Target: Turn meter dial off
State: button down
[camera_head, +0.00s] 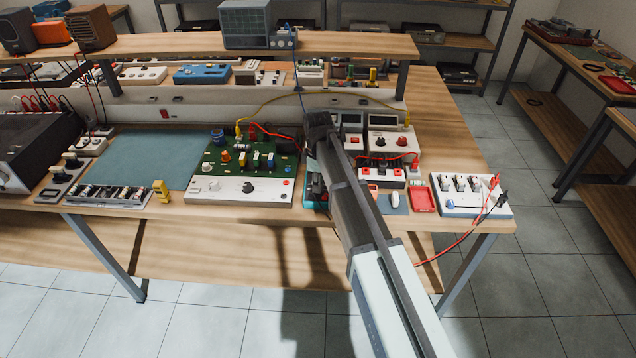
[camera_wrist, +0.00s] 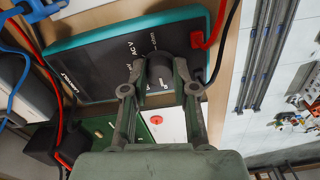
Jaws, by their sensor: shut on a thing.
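The meter (camera_wrist: 105,50) is a dark-faced box with a teal edge, seen close up in the wrist view. Its round dark dial (camera_wrist: 158,72) sits between my fingers, with markings such as "AC V" beside it. My gripper (camera_wrist: 157,84) is shut on the dial, one finger on each side. Which mark the dial points to is too small to tell. In the head view the meter shows as a teal strip (camera_head: 311,180), mostly hidden behind my arm. My gripper is also hidden behind my arm there.
Red and blue cables lie at the left. A green circuit board (camera_head: 245,160) stands left of the meter; a white switch box (camera_head: 470,195) stands at the bench's right end.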

jog(key=shift+f, duration=0.1)
jog(key=c, duration=0.9)
grip_release()
notch_tip(320, 180, up, 12)
